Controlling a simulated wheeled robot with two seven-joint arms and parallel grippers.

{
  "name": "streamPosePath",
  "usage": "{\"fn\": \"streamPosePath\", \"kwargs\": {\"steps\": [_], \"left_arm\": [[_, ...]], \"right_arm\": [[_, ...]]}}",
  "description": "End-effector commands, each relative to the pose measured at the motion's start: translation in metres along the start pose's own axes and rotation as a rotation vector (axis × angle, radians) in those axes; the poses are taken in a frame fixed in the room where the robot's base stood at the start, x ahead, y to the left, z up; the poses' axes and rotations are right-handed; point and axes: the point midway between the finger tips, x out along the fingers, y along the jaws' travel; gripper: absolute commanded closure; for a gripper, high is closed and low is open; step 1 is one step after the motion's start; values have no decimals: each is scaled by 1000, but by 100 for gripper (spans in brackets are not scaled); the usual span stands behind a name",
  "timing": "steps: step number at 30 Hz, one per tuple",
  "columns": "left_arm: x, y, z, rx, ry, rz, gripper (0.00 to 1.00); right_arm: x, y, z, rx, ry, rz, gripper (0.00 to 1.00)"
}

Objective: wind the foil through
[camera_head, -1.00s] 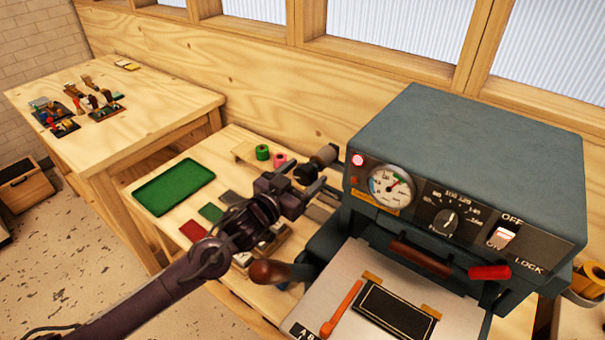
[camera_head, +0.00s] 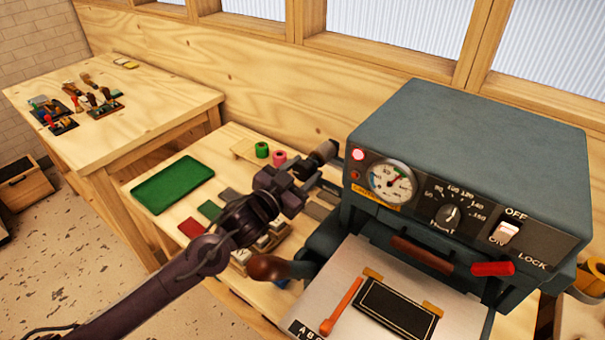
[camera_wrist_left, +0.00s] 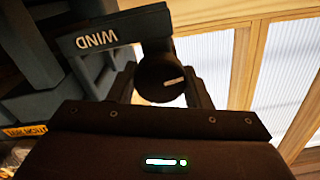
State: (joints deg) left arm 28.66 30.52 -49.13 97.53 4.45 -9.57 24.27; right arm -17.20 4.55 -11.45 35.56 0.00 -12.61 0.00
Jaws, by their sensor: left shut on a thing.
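The grey foil press (camera_head: 470,130) has a dark round winding knob (camera_head: 325,152) sticking out at its left side. In the left wrist view the knob (camera_wrist_left: 161,78) has a pale line on its face, beside a grey plate marked WIND (camera_wrist_left: 97,39). My left gripper (camera_head: 314,170) is shut on this knob, with a finger on either side of it. A green foil roll (camera_head: 262,150) and a pink foil roll (camera_head: 279,158) stand on a wooden rest behind the gripper. The foil inside the press is hidden. My right gripper is not in view.
A brown-handled lever (camera_head: 268,268) juts out below my left forearm. A green tray (camera_head: 172,184) and small coloured plates lie on the bench to the left. A side table (camera_head: 150,100) holds stamps.

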Motion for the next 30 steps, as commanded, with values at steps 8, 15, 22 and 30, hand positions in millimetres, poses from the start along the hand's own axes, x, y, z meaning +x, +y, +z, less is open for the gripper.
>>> {"fn": "streamPosePath", "kwargs": {"steps": [8,15,22,30], "left_arm": [[0,2,4,257,1,0,78],[0,2,5,485,1,0,78],[0,3,6,705,0,1,79],[0,3,7,964,-1,0,78]], "right_arm": [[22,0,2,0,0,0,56],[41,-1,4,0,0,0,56],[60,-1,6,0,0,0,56],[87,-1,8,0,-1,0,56]]}}
